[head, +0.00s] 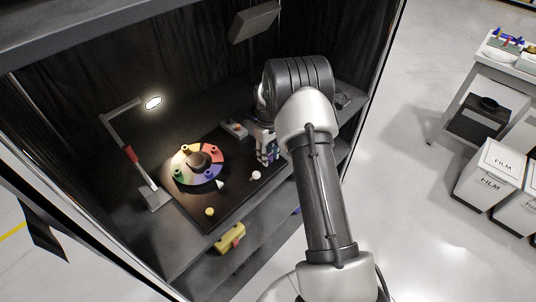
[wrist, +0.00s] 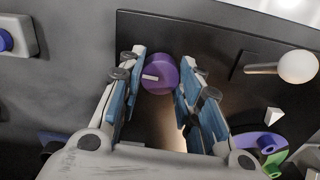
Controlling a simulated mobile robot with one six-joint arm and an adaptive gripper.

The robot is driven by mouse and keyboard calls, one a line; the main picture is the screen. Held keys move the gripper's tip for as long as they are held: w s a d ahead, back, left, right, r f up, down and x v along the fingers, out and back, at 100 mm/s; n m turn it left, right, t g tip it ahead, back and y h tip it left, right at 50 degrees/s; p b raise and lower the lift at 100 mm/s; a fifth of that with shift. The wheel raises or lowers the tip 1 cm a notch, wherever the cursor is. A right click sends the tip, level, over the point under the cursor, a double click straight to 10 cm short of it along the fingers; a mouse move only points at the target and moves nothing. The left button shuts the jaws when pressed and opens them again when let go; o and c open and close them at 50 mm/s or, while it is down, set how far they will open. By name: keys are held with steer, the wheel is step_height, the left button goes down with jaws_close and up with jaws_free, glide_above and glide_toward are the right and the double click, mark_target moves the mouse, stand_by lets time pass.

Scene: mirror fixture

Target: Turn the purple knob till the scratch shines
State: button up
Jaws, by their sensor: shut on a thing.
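The purple knob (wrist: 160,76) is round, with a short white mark on its face, and sits on a dark panel in the wrist view. My gripper (wrist: 160,85) has its blue-padded fingers on both sides of the knob and is shut on it. In the head view my gripper (head: 266,152) is low over the right part of the dark board, and the arm hides some of what lies behind it. A pale, warm-lit strip (wrist: 165,128) shows below the knob between the fingers. I cannot make out a scratch.
A lit lamp (head: 153,102) stands over a colour wheel (head: 183,161) with several coloured pegs. A white ball (head: 255,175), a yellow ball (head: 209,212) and a white cone (head: 220,184) are near. A blue knob (wrist: 5,40) is at the wrist view's left. Dark curtains enclose the back.

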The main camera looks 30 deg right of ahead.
steer(key=shift+n, duration=0.4)
steer(key=o, duration=1)
steer(key=shift+o, duration=0.2)
step_height(320, 180, up, 12)
stand_by(0.5)
